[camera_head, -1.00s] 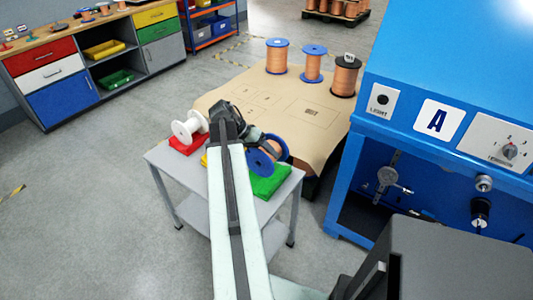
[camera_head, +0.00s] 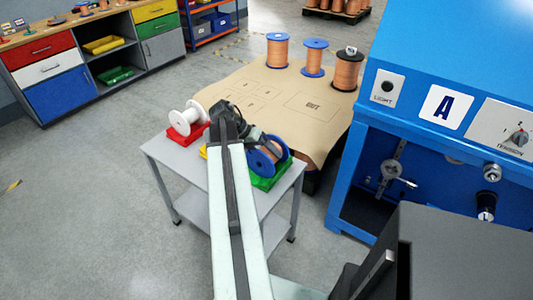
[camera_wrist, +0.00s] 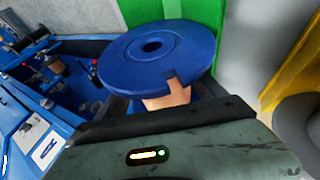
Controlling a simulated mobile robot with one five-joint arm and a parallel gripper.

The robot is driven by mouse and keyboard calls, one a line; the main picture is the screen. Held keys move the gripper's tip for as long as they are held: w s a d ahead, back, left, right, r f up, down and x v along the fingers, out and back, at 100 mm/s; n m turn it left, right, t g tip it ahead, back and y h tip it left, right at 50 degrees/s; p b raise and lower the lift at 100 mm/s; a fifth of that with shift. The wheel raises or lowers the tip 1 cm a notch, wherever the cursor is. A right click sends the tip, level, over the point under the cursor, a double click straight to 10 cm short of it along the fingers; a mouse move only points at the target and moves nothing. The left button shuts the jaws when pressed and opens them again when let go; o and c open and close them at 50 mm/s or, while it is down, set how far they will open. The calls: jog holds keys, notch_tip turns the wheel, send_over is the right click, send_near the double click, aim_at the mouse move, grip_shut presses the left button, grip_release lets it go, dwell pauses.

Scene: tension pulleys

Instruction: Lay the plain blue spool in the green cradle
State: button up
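A blue-flanged spool (camera_head: 262,161) with copper-coloured winding is at my gripper, at the right end of the small grey table. The green cradle (camera_head: 270,184) is directly under it, and the spool looks lying on its side at or in it. Whether it fully rests there is hard to tell. My gripper (camera_head: 252,146) appears shut on the spool. In the wrist view the spool's round flange (camera_wrist: 140,55) fills the middle, with the copper winding below it and part of the green cradle (camera_wrist: 205,12) behind. The fingertips are mostly hidden.
A white spool (camera_head: 187,119) lies in a red cradle (camera_head: 186,136) at the table's left; a yellow one (camera_head: 203,152) is mostly hidden by my arm. Several copper spools (camera_head: 315,58) stand on the brown-covered surface (camera_head: 290,108) behind. A blue machine (camera_head: 440,130) stands close at right.

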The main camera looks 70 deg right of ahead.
jog(key=p+v, duration=0.6)
jog(key=v, duration=0.1)
jog(key=shift+r, duration=0.3)
notch_tip(320, 180, up, 9)
jog(key=p, duration=0.9)
jog(key=shift+w, duration=0.2)
jog(key=shift+a, duration=0.1)
